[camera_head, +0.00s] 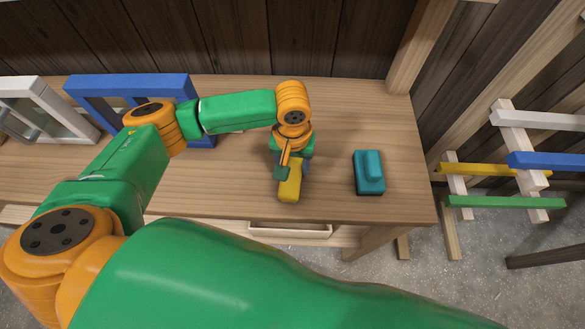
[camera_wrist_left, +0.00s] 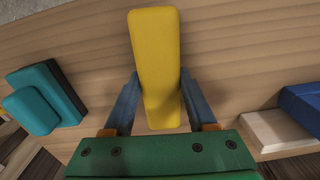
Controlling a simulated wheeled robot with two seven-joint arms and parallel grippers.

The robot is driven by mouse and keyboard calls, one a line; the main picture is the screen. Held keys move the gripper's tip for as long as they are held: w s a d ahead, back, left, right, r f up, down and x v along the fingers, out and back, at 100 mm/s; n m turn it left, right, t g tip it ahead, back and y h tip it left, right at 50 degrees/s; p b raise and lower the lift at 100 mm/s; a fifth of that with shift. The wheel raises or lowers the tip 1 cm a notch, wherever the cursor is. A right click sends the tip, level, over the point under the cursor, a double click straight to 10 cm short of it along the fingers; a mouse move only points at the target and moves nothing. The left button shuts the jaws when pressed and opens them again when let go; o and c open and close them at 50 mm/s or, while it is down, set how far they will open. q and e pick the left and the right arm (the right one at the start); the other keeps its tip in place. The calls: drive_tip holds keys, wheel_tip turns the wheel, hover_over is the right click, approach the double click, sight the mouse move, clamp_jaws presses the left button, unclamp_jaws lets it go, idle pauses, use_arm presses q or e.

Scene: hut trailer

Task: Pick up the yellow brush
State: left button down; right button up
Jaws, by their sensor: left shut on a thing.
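The yellow brush (camera_head: 290,186) is over the right half of the wooden table, under my left gripper (camera_head: 284,172). In the left wrist view, the brush (camera_wrist_left: 156,60) shows as a long yellow block between the two blue-grey fingers of my left gripper (camera_wrist_left: 158,108). The fingers are shut on its near part, and its far part sticks out past them. I cannot tell whether the brush touches the table. Its underside is hidden. My right gripper is not in view.
A teal block-shaped tool (camera_head: 369,172) lies on the table (camera_head: 340,110) to the right of the brush. A blue frame (camera_head: 85,95) and a white frame (camera_head: 40,105) stand at the back left. A rack with coloured bars (camera_head: 490,170) stands right of the table.

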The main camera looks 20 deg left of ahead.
sight(291, 165)
use_arm(q)
drive_tip(key=shift+w, duration=0.15)
drive_tip(key=shift+r, duration=0.2)
wheel_tip(291, 165, up, 3)
drive_tip(key=shift+a+b, duration=0.15)
drive_tip(key=shift+b, duration=0.35)
drive_tip(key=s+a+r+b, duration=0.1)
drive_tip(key=s+a+r, duration=0.5)
drive_tip(key=a+r, duration=0.3)
drive_tip(key=a, duration=0.3)
drive_tip(key=shift+s+r, duration=0.2)
drive_tip(key=shift+r, duration=0.1)
